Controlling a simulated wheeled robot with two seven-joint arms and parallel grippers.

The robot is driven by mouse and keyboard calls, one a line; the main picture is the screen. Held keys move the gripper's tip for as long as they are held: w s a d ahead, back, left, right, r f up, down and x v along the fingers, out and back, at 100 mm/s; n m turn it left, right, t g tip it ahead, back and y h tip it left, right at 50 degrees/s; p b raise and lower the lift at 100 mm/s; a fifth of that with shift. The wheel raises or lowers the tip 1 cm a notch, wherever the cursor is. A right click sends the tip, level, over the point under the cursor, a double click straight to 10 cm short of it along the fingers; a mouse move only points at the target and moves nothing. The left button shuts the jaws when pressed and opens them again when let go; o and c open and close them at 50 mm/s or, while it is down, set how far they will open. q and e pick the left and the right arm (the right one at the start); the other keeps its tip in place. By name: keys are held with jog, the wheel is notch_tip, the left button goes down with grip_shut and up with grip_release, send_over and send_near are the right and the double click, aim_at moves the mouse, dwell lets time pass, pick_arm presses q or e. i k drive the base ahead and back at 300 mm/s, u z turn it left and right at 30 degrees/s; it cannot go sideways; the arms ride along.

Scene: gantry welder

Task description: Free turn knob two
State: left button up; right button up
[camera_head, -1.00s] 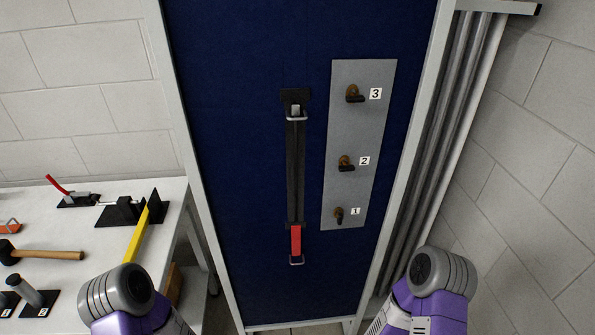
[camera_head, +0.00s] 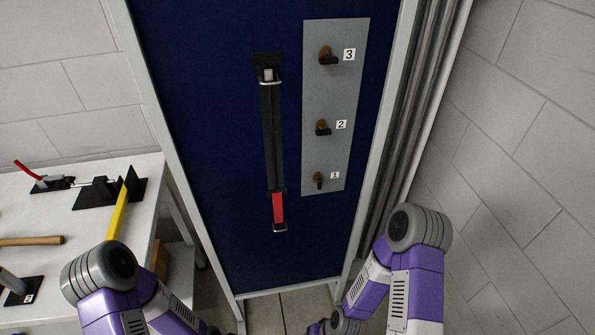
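Knob two (camera_head: 322,128) is a small brass and black turn knob beside the label "2" (camera_head: 341,124) on a grey plate (camera_head: 335,90). The plate is fixed on a dark blue panel. Knob three (camera_head: 327,56) is above it, and knob one (camera_head: 318,180) is below it. Knobs two and three have their black handles roughly level; the handle of knob one points down. My purple and grey arms show at the lower left and lower right, below the plate and apart from it. Neither gripper's fingers can be made out.
A black strap with a red end (camera_head: 278,207) hangs on the panel left of the plate. A white table (camera_head: 60,225) with a yellow bar (camera_head: 119,212), clamps and a hammer stands at the left. A grey frame post and curtain (camera_head: 408,130) are right of the panel.

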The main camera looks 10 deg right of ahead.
aim_at(322, 131)
jog(key=z, duration=2.6)
jog(key=k, duration=0.85)
jog(key=u, duration=1.45)
jog(key=i, duration=0.55)
